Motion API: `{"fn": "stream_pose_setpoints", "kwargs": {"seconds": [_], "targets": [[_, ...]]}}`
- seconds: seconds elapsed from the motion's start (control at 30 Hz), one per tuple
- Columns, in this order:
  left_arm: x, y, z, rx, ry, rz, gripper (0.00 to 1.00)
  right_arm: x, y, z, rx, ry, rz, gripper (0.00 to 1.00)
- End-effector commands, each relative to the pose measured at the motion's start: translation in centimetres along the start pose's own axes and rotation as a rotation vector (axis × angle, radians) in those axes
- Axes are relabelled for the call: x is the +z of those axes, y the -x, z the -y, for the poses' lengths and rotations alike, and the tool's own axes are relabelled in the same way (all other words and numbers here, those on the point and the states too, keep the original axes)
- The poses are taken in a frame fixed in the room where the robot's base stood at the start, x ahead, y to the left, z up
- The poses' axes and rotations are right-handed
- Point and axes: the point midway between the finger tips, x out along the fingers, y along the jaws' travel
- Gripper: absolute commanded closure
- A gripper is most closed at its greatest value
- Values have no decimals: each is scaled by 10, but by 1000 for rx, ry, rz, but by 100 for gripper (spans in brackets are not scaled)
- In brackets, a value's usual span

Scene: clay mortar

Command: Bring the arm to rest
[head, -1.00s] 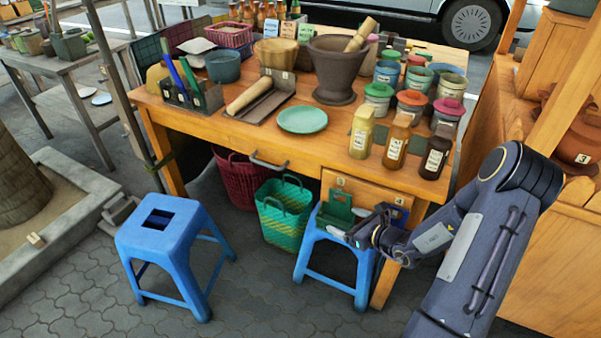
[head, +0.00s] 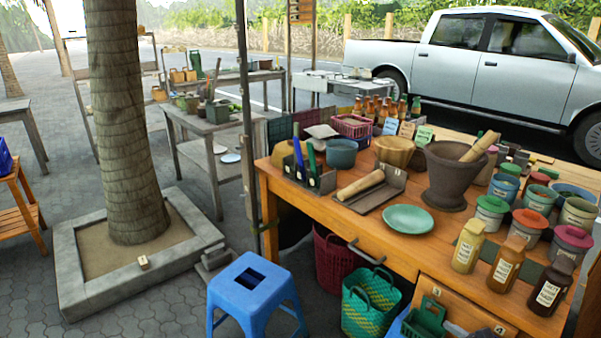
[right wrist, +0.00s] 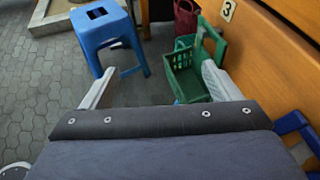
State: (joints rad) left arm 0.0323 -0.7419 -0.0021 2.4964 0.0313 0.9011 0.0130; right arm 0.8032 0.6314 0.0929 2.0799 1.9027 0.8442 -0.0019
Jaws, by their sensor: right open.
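My right gripper (right wrist: 160,70) is open and empty in the right wrist view, its two pale fingers spread apart. A green basket (right wrist: 187,76) shows close behind the right finger; I cannot tell whether they touch. A blue stool (right wrist: 98,35) stands beyond the left finger. In the head view the right arm is out of sight, except perhaps a small grey patch at the bottom edge. The clay mortar (head: 456,172) stands upright on the wooden table with a pestle (head: 480,146) leaning in it. My left gripper is in neither view.
The wooden table (head: 300,205) holds a green plate (head: 408,219), bottles and lidded jars. Under its front are a dark red basket (head: 340,260) and a green woven basket (head: 370,303). The blue stool (head: 253,288) stands left of them. Paving at the lower left is clear.

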Motion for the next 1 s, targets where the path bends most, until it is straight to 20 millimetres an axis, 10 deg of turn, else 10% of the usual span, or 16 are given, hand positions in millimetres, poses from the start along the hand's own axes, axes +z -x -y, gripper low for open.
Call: {"fn": "stream_pose_setpoints", "kwargs": {"seconds": [0.37,0.6,0.8,1.0], "targets": [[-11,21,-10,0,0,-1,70,112,34,-63,243,430,85,17],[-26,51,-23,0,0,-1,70,204,118,-160,552,1101,151,17],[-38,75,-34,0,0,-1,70,222,203,-206,741,1729,118,17],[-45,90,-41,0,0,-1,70,218,255,-204,795,2183,9,17]]}}
